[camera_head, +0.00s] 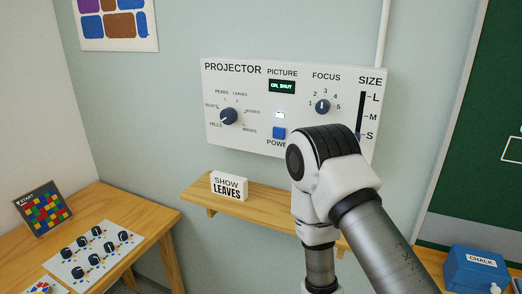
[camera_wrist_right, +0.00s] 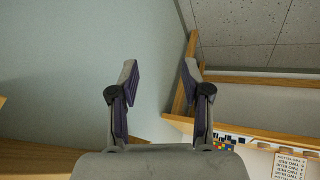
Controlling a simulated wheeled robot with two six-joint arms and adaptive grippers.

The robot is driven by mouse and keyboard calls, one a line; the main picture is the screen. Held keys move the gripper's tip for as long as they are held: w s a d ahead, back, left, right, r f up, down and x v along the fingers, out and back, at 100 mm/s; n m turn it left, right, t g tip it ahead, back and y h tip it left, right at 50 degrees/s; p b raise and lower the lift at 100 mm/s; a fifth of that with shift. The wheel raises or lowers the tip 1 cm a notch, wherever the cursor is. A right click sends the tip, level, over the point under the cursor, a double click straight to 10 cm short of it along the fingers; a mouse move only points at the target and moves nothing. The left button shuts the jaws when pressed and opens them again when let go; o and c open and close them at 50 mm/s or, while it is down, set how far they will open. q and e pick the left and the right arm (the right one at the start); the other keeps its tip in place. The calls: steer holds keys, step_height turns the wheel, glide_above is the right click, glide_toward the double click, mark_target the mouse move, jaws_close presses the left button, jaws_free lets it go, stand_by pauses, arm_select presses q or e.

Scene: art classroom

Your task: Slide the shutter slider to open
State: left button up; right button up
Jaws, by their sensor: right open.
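The white projector panel (camera_head: 262,72) is on the wall. Its small display (camera_head: 282,86) reads "ON, SHUT". No slider marked shutter shows; my right arm hides the panel's lower right part. A vertical slider track (camera_head: 362,105) marked SIZE, with L, M and S, shows at the right edge of the panel. The panel is not in that view. In the head view the right gripper is out of sight. My left gripper is not in view.
A wooden shelf (camera_head: 255,202) under the panel holds a "SHOW LEAVES" sign (camera_head: 229,187). The panel also has a picture dial (camera_head: 229,116), a focus knob (camera_head: 322,106) and a blue power button (camera_head: 279,133). A blue chalk box (camera_head: 474,271) stands at lower right.

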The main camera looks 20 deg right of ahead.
steer(key=w+d+r+n+t+h, duration=0.1)
steer(key=w+r+t, duration=0.1)
steer(key=w+r, duration=0.2)
steer(key=w+d+r+n+t+h, duration=0.1)
steer(key=w+r, duration=0.3)
steer(key=r, duration=0.4)
steer(key=w+d+r+n+t, duration=0.1)
steer(key=w+r+n+t, duration=0.2)
steer(key=r, duration=0.3)
steer(key=shift+w+d+r+h, duration=0.15)
steer(key=shift+w+h, duration=0.05)
steer(key=shift+w, duration=0.25)
steer(key=shift+w+d+r+h, duration=0.1)
steer(key=shift+w+h, duration=0.1)
steer(key=shift+w, duration=0.25)
steer(key=w+d+r+n+t+h, duration=0.1)
steer(key=d+r+n+t+h, duration=0.25)
steer(key=r, duration=1.45)
steer(key=shift+t+h, duration=0.25)
steer(key=shift+t, duration=0.1)
steer(key=p+x, duration=0.2)
steer(key=x, duration=0.6)
steer(key=shift+d+f, duration=0.2)
steer(key=shift+w+d, duration=0.1)
steer(key=shift+w, duration=0.1)
steer(key=shift+c, duration=1.3)
jaws_close()
